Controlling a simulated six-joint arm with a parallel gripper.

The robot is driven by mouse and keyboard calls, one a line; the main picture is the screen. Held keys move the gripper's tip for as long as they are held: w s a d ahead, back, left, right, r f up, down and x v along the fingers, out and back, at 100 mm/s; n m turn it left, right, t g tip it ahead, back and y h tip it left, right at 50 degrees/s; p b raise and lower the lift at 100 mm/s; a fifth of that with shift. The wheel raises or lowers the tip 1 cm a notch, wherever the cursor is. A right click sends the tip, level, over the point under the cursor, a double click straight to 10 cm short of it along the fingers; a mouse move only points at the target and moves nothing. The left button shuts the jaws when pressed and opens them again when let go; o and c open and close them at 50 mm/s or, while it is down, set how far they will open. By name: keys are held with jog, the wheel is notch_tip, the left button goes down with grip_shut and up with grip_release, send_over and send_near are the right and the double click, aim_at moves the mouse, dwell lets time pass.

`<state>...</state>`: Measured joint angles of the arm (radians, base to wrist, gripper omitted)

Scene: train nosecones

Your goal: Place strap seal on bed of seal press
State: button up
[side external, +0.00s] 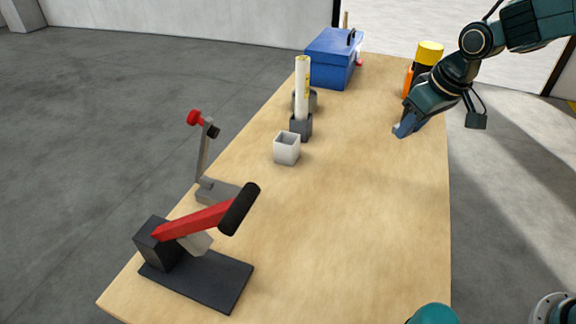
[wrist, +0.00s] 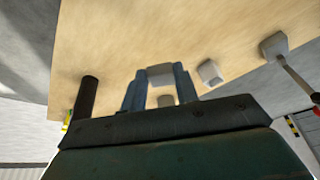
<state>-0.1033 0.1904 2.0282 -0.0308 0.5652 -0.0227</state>
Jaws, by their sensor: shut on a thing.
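The seal press (side external: 190,275) stands at the near left corner of the table in the side external view. It has a black base, a raised red lever and a black handle grip; a pale grey part shows under the lever. My gripper (side external: 403,130) hangs over the right side of the table, far from the press. In the wrist view its fingers (wrist: 160,80) are shut on a small pale grey piece (wrist: 160,75), which looks like the strap seal. The side external view does not show this piece clearly.
A grey tool with a red knob (side external: 204,165) stands behind the press. Further back are a pale open cup (side external: 287,150), a white tube in a dark holder (side external: 302,95), a blue toolbox (side external: 330,62) and a yellow-capped bottle (side external: 429,53). The table's middle and near right are clear.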

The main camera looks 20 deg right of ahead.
jog(key=w+d+f+m+h, duration=0.2)
jog(key=w+d+m, duration=0.1)
jog(key=d+m, duration=0.2)
jog(key=shift+w, duration=0.3)
jog(key=shift+d+f, duration=0.1)
notch_tip(320, 180, up, 6)
jog(key=n+y, duration=0.1)
jog(key=n, duration=0.2)
send_over(352, 149)
jog(key=s, duration=0.2)
jog(key=shift+w+f, duration=0.1)
jog(key=shift+w, duration=0.15)
jog(key=shift+f, duration=0.1)
notch_tip(352, 149, down, 20)
jog(key=shift+r, duration=0.1)
dwell(0.8)
jog(key=o, duration=1)
jog(key=shift+c, duration=0.2)
